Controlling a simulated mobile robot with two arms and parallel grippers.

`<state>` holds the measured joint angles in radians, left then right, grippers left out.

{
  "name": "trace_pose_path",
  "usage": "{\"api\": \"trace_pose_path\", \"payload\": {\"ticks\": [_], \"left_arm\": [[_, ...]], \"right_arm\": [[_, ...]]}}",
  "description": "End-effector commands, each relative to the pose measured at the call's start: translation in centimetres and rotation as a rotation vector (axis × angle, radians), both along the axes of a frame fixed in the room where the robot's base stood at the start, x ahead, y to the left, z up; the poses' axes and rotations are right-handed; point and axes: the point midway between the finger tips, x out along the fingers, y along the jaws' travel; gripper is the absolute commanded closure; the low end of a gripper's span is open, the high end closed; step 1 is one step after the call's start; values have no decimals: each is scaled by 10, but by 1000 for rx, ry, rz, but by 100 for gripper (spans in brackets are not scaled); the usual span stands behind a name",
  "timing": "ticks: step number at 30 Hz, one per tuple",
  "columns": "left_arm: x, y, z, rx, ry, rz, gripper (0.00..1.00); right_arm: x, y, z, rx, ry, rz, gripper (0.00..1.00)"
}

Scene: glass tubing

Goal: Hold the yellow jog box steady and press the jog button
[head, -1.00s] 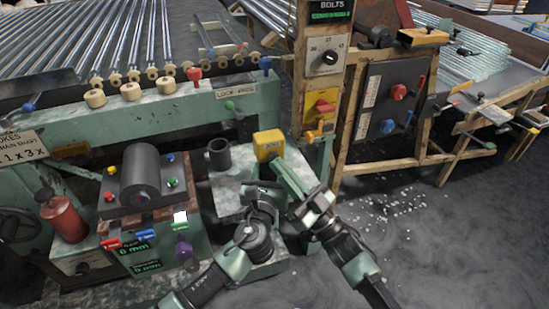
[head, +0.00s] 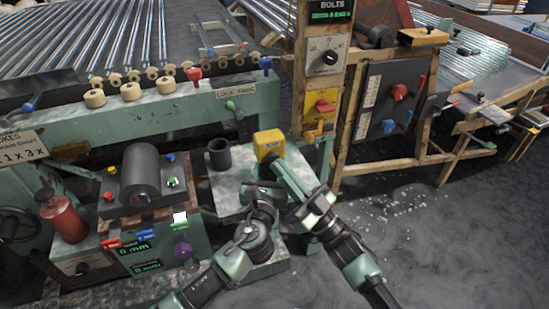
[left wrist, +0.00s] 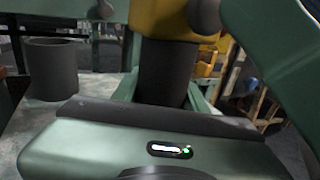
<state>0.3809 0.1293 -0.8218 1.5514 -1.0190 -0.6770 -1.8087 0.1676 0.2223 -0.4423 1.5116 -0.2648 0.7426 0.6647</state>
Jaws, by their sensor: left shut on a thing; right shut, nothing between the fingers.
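The yellow jog box (head: 268,145) stands at the right end of the grey bench ledge, and its underside shows at the top of the left wrist view (left wrist: 172,20). A dark cylindrical stem (left wrist: 165,72) shows below it there. My left gripper (head: 266,182) is just below the box and shut on it; the contact itself is mostly hidden. My right gripper (head: 277,164) is shut and empty, its tips close against the lower front of the box. I cannot tell whether they touch it. The jog button is not clearly visible.
A dark open cup (head: 219,154) stands left of the box, also in the left wrist view (left wrist: 53,68). A control console with a black cylinder (head: 141,172) is further left. A wooden-framed post with a yellow switch panel (head: 321,105) rises close behind. Glass bits (head: 385,205) lie on the floor at right.

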Motion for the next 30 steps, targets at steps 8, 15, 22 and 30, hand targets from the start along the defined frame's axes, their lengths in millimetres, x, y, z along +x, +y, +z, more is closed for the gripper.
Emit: {"api": "trace_pose_path", "payload": {"ticks": [8,15,22,30], "left_arm": [[0,0,-1,-1,1,-1,100],[0,0,-1,-1,1,0,100],[0,0,-1,-1,1,0,100],[0,0,-1,-1,1,0,100]], "right_arm": [[-8,-2,0,0,-1,1,100],[-10,-3,0,0,0,1,100],[-31,-10,0,0,0,1,100],[-53,-17,0,0,0,1,100]]}}
